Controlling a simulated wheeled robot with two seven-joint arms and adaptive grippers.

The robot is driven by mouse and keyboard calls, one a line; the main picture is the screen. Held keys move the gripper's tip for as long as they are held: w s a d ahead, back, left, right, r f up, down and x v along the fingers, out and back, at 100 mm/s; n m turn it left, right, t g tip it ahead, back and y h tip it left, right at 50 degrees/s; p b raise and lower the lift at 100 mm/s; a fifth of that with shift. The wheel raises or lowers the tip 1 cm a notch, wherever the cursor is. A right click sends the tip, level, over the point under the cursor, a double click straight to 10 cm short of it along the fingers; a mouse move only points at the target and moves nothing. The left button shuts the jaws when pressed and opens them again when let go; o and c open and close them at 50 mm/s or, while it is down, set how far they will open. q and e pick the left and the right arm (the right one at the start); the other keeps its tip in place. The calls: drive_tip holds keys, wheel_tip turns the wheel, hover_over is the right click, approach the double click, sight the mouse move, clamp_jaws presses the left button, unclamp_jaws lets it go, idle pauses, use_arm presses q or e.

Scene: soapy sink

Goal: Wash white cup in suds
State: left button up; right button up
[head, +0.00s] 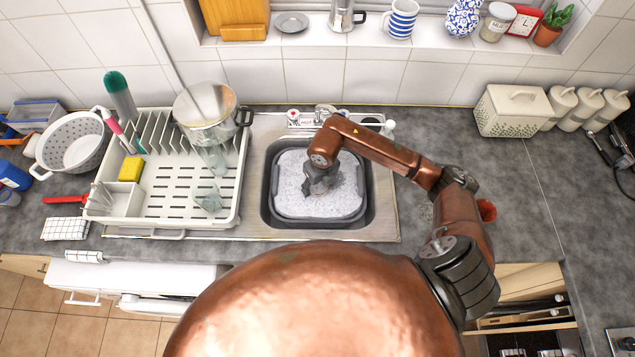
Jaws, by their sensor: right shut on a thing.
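A grey basin (283,212) full of white suds (290,180) sits inside the sink. My right gripper (320,192) reaches down into the middle of the suds with its fingers pointing down. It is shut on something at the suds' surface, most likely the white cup. I cannot make the cup out against the white foam and the gripper. My left gripper is not in view.
A dish rack (160,208) with a pot (205,108), glasses and a yellow sponge (131,169) stands left of the sink. The tap (325,112) is behind the basin. A red object (487,210) shows partly behind my right arm. The right counter (505,170) has free room.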

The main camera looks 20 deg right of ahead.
drive_tip(key=shift+f+b, duration=2.7)
drive_tip(key=shift+f, duration=1.5)
drive_tip(key=shift+d, duration=0.1)
